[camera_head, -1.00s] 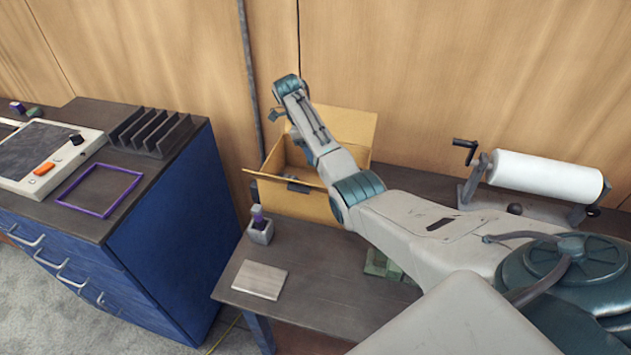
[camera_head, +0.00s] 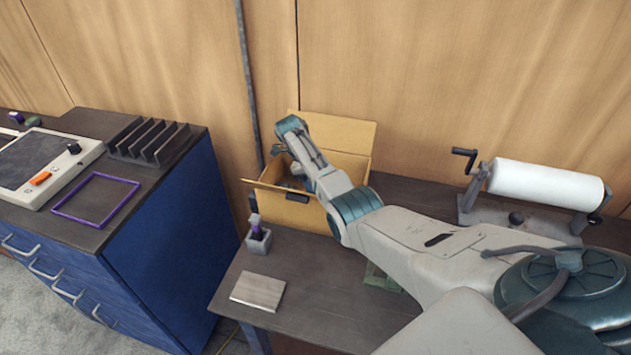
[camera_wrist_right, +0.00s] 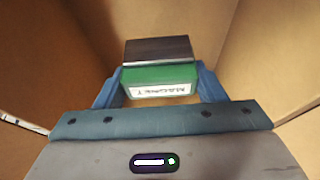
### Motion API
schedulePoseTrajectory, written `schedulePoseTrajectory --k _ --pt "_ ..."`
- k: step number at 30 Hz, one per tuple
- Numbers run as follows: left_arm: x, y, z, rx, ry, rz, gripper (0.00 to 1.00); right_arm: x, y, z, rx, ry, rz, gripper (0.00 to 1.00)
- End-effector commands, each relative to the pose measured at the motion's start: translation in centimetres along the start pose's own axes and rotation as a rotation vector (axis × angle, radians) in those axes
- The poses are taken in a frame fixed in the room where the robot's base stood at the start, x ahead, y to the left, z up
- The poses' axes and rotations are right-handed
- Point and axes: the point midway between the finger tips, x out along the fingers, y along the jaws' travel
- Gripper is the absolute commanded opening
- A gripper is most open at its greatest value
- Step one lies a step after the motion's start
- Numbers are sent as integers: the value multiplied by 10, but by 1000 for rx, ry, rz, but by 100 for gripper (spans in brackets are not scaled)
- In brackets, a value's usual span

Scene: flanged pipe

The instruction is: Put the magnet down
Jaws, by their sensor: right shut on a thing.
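The magnet (camera_wrist_right: 160,78) has a green body with a white label reading "MAGNET" and a dark metal end. In the right wrist view it sits between the blue fingers of my right gripper (camera_wrist_right: 160,88), which is shut on it. Cardboard walls surround it there. In the head view my right arm reaches over the open cardboard box (camera_head: 318,212), with the wrist low above its opening. The fingers and magnet are mostly hidden there by the arm and box. Whether the magnet touches the box floor cannot be told. My left gripper is not in view.
The box's back flap (camera_head: 338,132) stands up. A small grey holder (camera_head: 258,243) with a purple-topped item and a flat light block (camera_head: 258,292) lie in front on the table. A paper roll (camera_head: 545,186) stands right. A blue cabinet (camera_head: 165,240) is left.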

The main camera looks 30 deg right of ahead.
Motion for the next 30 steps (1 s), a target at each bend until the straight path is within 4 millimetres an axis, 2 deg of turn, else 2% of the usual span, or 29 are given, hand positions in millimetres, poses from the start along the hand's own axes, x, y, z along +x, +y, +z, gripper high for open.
schedulePoseTrajectory --k 13,14,17,26,30 --pt "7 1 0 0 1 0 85 9 0 4 0 -1 -1 28" --pt "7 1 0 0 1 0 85 10 0 4 0 0 0 67" --pt "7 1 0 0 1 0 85 10 0 4 0 0 0 85" --pt "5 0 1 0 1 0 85 8 0 3 0 0 0 85" --pt "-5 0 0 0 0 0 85 -6 0 -2 0 -1 -1 85"
